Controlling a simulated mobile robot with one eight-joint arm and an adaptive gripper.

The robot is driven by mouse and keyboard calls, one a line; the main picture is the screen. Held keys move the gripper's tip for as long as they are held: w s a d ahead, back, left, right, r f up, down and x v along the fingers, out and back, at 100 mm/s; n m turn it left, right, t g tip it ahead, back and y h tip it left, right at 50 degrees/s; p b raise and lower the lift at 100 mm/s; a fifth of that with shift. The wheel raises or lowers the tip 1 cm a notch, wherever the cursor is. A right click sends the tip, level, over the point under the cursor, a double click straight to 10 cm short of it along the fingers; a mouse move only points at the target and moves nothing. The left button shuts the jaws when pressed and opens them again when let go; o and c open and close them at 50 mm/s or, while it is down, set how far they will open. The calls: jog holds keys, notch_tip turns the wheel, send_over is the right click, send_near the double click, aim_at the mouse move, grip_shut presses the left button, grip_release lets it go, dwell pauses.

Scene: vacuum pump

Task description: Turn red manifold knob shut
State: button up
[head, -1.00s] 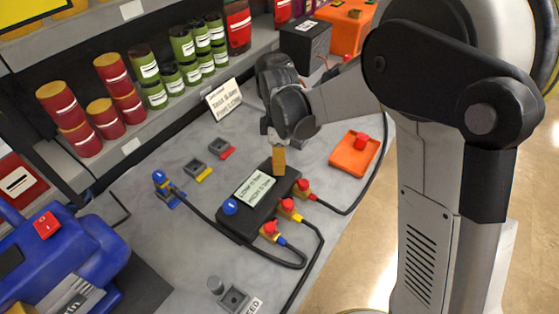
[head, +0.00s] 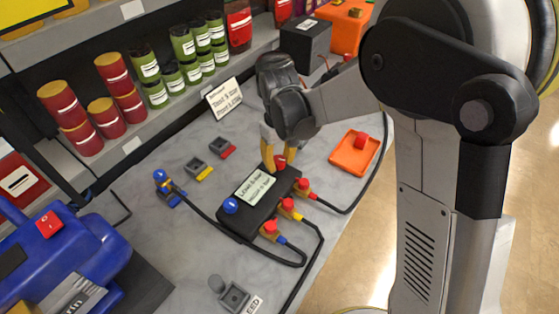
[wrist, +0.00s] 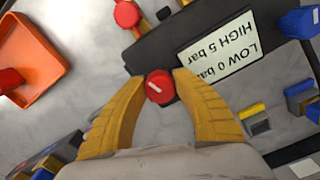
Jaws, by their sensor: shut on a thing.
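The red manifold knob (head: 280,161) sits at the far right end of the black manifold (head: 262,212). It also shows in the wrist view (wrist: 160,87), round, with a short white line slanting across its top. My gripper (head: 279,158) points down over that end of the manifold. In the wrist view, its two yellow fingers (wrist: 158,84) stand on either side of the red knob and are shut on it. A white label (head: 254,187) reading low 0 bar and high 5 bar lies on the manifold. A blue knob (head: 230,206) stands at the other end.
Several red-handled hose valves, one of them (head: 303,188) close to my gripper, line the manifold's front side. Black hoses run from them across the grey bench. An orange tray (head: 355,153) lies to the right. A sign (head: 223,98) and shelf of cans stand behind.

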aim_at(279, 160)
jog(key=shift+m, duration=1.6)
jog(key=o, duration=1.2)
jog(key=shift+r, duration=0.1)
notch_tip(279, 160, up, 12)
